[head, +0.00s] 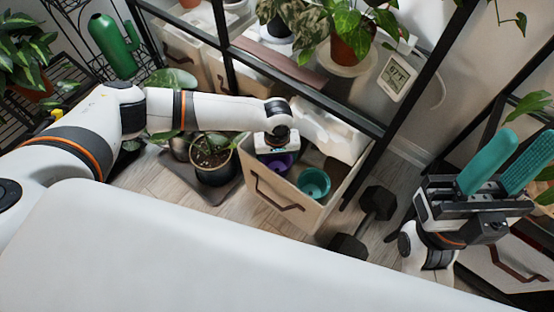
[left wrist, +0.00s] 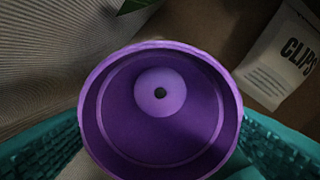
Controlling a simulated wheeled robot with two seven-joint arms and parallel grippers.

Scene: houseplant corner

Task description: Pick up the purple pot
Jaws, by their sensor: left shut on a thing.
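The purple pot (head: 283,164) is in the cream storage bin (head: 285,200), partly hidden by my left gripper (head: 272,150). In the left wrist view the purple pot (left wrist: 160,115) is seen from above, empty, with a hole in the raised middle of its base. The teal fingers of my left gripper are on both sides of it, and the gripper is shut on it. I cannot tell whether the pot is clear of the bin's bottom. My right gripper (head: 506,168) is open and empty at the right, with its teal fingers apart.
A teal pot (head: 314,183) and a white foam piece (head: 330,130) share the bin. A potted plant (head: 214,160) stands left of the bin, a dumbbell (head: 363,222) right. Black shelf bars rise behind.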

